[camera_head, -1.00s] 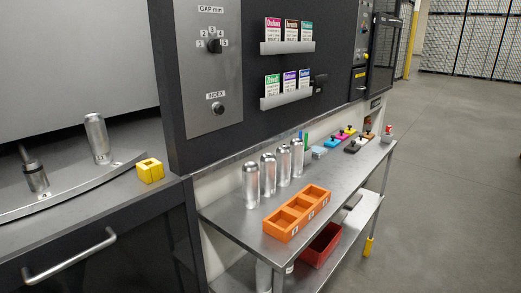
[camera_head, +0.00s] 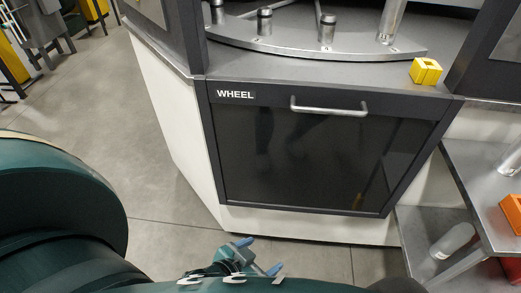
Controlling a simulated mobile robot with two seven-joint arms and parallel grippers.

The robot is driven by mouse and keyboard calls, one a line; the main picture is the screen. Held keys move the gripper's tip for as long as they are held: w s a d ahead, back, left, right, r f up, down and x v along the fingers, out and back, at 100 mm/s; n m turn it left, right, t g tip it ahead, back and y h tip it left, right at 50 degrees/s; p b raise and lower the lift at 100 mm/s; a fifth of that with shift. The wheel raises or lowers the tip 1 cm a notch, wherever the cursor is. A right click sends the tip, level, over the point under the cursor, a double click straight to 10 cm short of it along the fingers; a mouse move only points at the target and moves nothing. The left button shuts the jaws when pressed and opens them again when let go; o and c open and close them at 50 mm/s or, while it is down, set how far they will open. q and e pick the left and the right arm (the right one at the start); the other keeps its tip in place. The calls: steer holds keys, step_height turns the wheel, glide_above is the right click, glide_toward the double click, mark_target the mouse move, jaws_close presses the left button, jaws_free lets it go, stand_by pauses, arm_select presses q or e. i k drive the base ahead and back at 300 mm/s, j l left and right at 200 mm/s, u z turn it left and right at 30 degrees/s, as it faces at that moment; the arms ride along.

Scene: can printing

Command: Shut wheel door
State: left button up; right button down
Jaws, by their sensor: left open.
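The wheel door (camera_head: 310,150) is a dark glossy panel in a grey frame, labelled WHEEL, with a silver bar handle (camera_head: 328,110) near its top edge. It sits upright on the machine's front, below the deck, and the space above it is open. The wheel (camera_head: 285,42) is a curved metal plate with short posts, exposed above the door. My left gripper (camera_head: 259,256) is at the bottom centre, open and empty, its blue-tipped fingers apart. In the picture it lies below the door and well away from the handle. My right gripper is out of view.
A yellow block (camera_head: 426,71) sits on the deck's right end, and a silver can (camera_head: 391,20) stands on the wheel. A metal side table (camera_head: 483,183) with an orange tray (camera_head: 513,210) is close on the right. Open floor lies on the left.

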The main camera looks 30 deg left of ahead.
mark_target(295, 145)
steer(key=u, duration=0.5)
steer(key=k+j, duration=0.1)
steer(key=i+j+u, duration=0.1)
steer(key=i, duration=0.2)
steer(key=i+j, duration=0.2)
steer(key=i+j+u, duration=0.05)
steer(key=i, duration=0.05)
